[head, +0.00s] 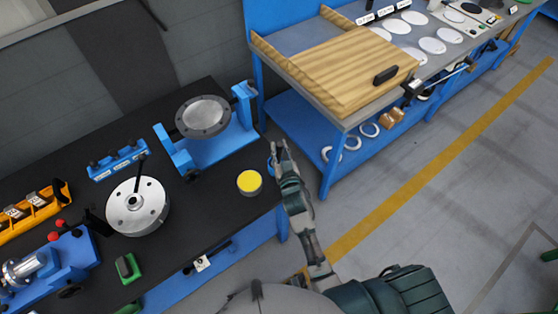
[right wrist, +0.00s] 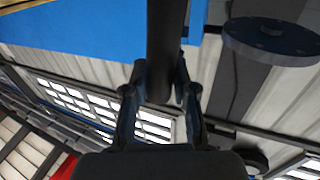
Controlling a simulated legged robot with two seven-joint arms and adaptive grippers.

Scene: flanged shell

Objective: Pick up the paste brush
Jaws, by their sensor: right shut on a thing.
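My right gripper (head: 279,148) is at the right edge of the dark workbench, beside the tin with the yellow top (head: 250,182). In the right wrist view its two fingers (right wrist: 160,85) are closed on a dark round handle (right wrist: 164,35), which I take to be the paste brush. The handle runs up out of the top of that view, so its bristle end is hidden. In the head view the brush cannot be made out clearly at the fingertips. My left gripper is not in view.
The dark workbench (head: 225,215) carries a blue stand with a flanged ring (head: 203,116), a round silver flanged part (head: 138,208) and a small blue rack (head: 117,162). A blue-framed table with a wooden board (head: 345,70) stands at the upper right. Floor is clear at right.

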